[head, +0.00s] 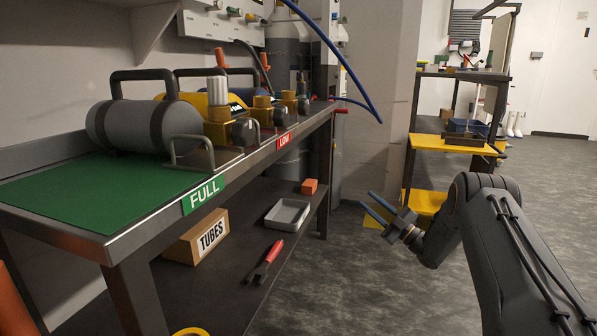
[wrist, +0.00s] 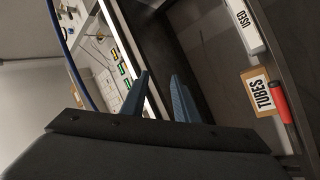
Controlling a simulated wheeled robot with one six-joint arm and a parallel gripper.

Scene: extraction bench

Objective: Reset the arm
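My gripper (head: 367,199) is in the head view, right of the bench, over the floor. Its two blue fingers stand apart with nothing between them. In the wrist view the fingers (wrist: 160,75) also show a gap and hold nothing. My arm reaches in from the lower right of the head view, bent at the elbow.
The bench (head: 130,243) at left carries a grey cylinder (head: 140,125) and yellow ones. Its lower shelf holds a TUBES box (head: 190,243), a grey tray (head: 287,213) and a red-handled tool (head: 265,262). A yellow-shelved cart (head: 453,143) stands behind my arm. Open floor lies between.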

